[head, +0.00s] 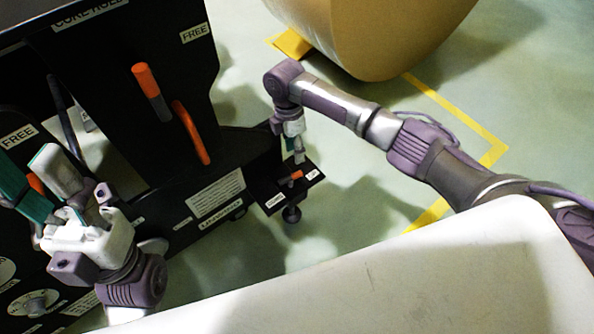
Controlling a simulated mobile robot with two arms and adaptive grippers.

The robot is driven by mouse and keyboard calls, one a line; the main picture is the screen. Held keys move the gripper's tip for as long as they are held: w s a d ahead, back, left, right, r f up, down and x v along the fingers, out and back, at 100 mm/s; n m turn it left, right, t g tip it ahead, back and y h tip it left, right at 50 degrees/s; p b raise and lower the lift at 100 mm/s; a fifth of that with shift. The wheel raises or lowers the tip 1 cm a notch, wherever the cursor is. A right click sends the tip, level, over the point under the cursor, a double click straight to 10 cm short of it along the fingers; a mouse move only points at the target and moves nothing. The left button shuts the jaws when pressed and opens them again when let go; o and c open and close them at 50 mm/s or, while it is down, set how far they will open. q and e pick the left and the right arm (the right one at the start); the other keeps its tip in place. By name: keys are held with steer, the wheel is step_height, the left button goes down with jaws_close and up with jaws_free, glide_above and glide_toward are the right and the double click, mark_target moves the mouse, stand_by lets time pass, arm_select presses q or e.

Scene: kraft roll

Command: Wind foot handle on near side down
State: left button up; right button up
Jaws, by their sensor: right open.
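The foot handle (296,175) is a small orange grip on a dark labelled plate (272,196) at the lower right corner of the black machine. A round foot (292,214) shows under the plate, near the floor. My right gripper (298,158) points down just above the orange grip and is open; its fingers are small, and I cannot tell whether they touch the handle. My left gripper (62,190) is at the lower left, by the machine's front, near a teal part. Its finger opening is not clear.
The black machine (245,150) fills the left, with an orange-topped lever (147,82) and a curved orange handle (190,132). A large kraft roll (375,35) lies at the back. Yellow floor tape (462,120) crosses the open floor at right.

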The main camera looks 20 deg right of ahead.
mark_target(298, 173)
steer(key=f+b, duration=0.1)
steer(key=f, duration=0.2)
steer(key=s+f+b, duration=0.1)
steer(key=f, duration=0.3)
steer(key=shift+s+d+b, duration=0.1)
steer(key=shift+s+b, duration=0.05)
steer(key=shift+b, duration=0.2)
steer(key=shift+s+f, duration=0.15)
steer(key=shift+f, duration=0.45)
jaws_close()
